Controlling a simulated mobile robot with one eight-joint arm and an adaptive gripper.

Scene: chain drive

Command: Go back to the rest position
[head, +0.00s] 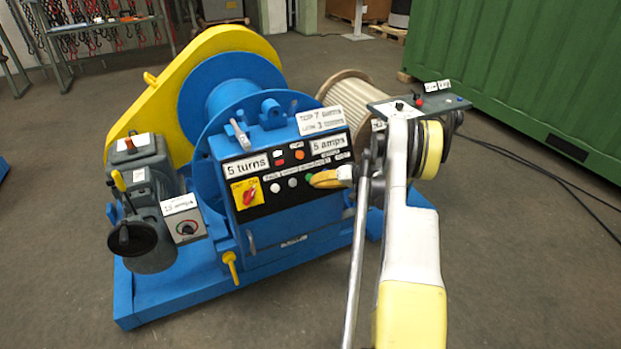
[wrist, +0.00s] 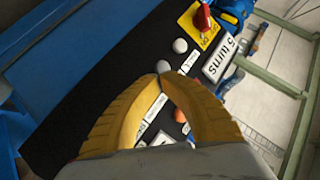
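My gripper (head: 328,179) has yellow fingers and is in front of the black control panel (head: 262,200) of the blue winch. In the wrist view my gripper (wrist: 163,68) shows its two curved fingertips together, with nothing held between them. The tips are close to a pale round button (wrist: 163,67); I cannot tell whether they touch it. In the head view a green button (head: 310,177) shows just left of the fingertips. Part of the panel's right side is hidden by my gripper and arm.
The panel carries a red switch on a yellow plate (head: 248,193) and labels "5 turns" (head: 247,166) and "5 amps" (head: 328,144). A yellow guard (head: 160,105) and grey motor (head: 140,165) are at left. A rope drum (head: 352,103) and green container (head: 540,80) stand behind. Cables lie on the floor at right.

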